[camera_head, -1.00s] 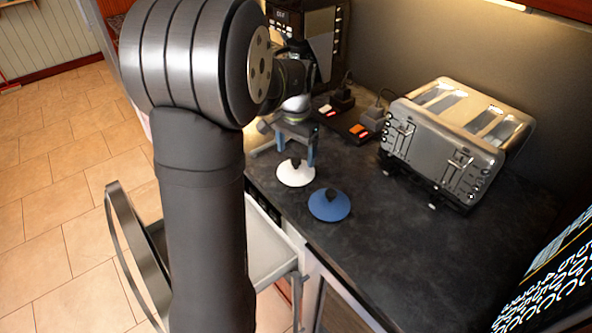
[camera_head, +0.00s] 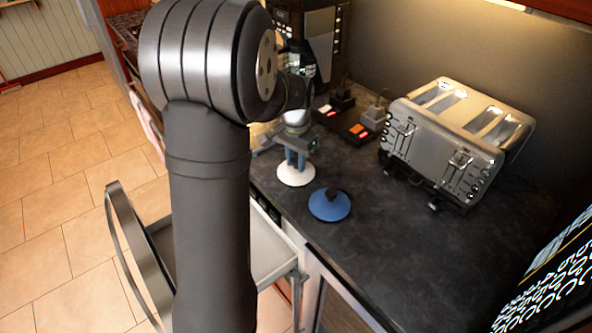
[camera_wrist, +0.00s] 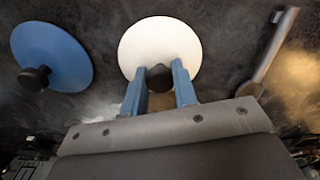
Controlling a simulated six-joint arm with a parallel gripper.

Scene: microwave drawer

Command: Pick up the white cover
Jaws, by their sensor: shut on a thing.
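The white cover (camera_head: 296,174) is a round disc with a dark knob, lying on the dark counter near its front edge. My gripper (camera_head: 297,160) is above it, with its blue fingers down around the knob. In the wrist view the white cover (camera_wrist: 160,45) is at the top middle, and my gripper (camera_wrist: 158,80) is shut on its dark knob, one finger on each side. In the head view the fingers hide the knob. The cover appears to rest on the counter; I cannot see a gap under it.
A blue cover (camera_head: 329,205) with a dark knob lies to the right of the white one. A steel toaster (camera_head: 445,140) stands at the right. A power strip (camera_head: 350,123) with plugs is behind. An open drawer (camera_head: 275,255) juts out below the counter edge.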

